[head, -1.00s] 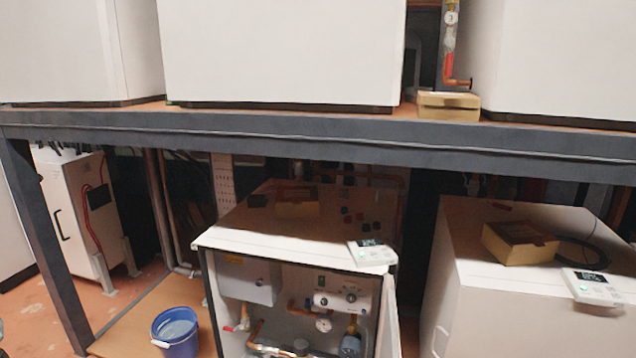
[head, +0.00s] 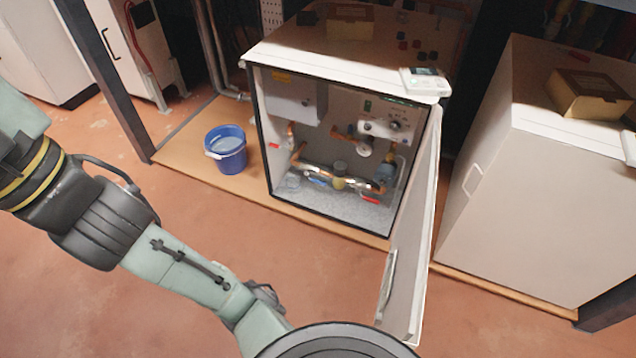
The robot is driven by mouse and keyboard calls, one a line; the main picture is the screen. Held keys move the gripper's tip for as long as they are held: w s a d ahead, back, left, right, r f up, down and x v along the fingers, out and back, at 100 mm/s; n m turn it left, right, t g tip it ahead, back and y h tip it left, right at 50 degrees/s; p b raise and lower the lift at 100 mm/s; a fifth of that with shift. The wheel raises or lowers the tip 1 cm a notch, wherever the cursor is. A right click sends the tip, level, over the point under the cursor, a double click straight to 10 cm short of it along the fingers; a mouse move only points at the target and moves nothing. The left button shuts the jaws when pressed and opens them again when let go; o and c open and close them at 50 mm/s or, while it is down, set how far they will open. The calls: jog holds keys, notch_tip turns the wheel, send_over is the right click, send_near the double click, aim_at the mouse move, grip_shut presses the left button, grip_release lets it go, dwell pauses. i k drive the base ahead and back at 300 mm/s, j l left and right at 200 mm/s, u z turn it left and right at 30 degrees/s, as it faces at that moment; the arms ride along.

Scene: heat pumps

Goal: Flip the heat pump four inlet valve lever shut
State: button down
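The open heat pump cabinet (head: 325,215) stands on the floor board with its front door (head: 412,235) swung out to the right. Inside are copper pipes and fittings. A small red lever (head: 274,146) shows at the left inner side, and another red lever (head: 370,199) is low on the right. A small blue handle (head: 318,182) sits on the lower pipework. No readable label shows which lever is the inlet valve of heat pump four, and the exact lever angles are too small to tell. My arm crosses the lower left, well apart from the cabinet; my gripper is out of view.
A blue bucket (head: 226,149) stands on the board left of the cabinet. A closed white unit (head: 545,175) with a cardboard box (head: 590,96) on top stands to the right. A dark frame post (head: 105,80) is at left. The red floor in front is mostly open.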

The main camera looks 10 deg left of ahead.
aim_at(319, 182)
jog(key=i+j+z, duration=0.1)
jog(key=j+z, duration=0.15)
jog(key=j, duration=0.85)
jog(key=j+z, duration=0.25)
jog(key=j, duration=0.8)
